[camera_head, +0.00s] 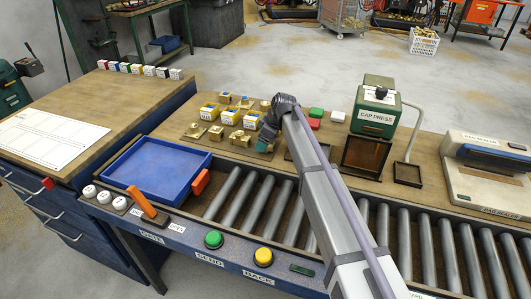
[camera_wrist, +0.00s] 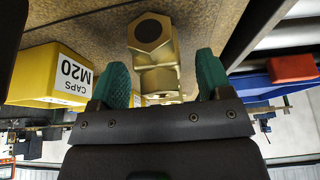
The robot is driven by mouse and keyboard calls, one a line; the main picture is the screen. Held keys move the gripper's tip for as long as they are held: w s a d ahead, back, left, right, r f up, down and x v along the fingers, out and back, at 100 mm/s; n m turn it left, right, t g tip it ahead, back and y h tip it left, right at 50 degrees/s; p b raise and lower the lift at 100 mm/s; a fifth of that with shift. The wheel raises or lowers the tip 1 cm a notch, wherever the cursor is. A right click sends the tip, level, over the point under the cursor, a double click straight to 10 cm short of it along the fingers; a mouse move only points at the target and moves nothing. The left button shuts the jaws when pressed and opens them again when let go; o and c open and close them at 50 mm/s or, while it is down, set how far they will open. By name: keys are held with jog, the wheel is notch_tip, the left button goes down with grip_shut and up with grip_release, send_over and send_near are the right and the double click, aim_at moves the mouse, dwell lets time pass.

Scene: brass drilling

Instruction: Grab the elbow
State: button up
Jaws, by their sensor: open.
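A brass fitting (camera_wrist: 155,55) with a hex end and a dark round opening lies straight ahead in the wrist view. Its lower part shows between the two green fingertips of my gripper (camera_wrist: 163,73). The fingers are apart, with a gap on both sides of the brass, so the gripper is open and not holding it. In the camera_head view my gripper (camera_head: 263,147) is low over the front edge of the wooden bench, beside several brass fittings (camera_head: 238,137). My arm hides part of that area, and I cannot tell there which piece is the elbow.
A yellow M20 caps box (camera_wrist: 50,75) stands close to my gripper's left in the wrist view. The blue tray (camera_head: 155,172) rests on the roller conveyor (camera_head: 240,195).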

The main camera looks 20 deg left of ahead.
jog(key=shift+x, duration=0.85)
jog(key=shift+d+r, duration=0.1)
jog(key=shift+r, duration=0.2)
grip_shut()
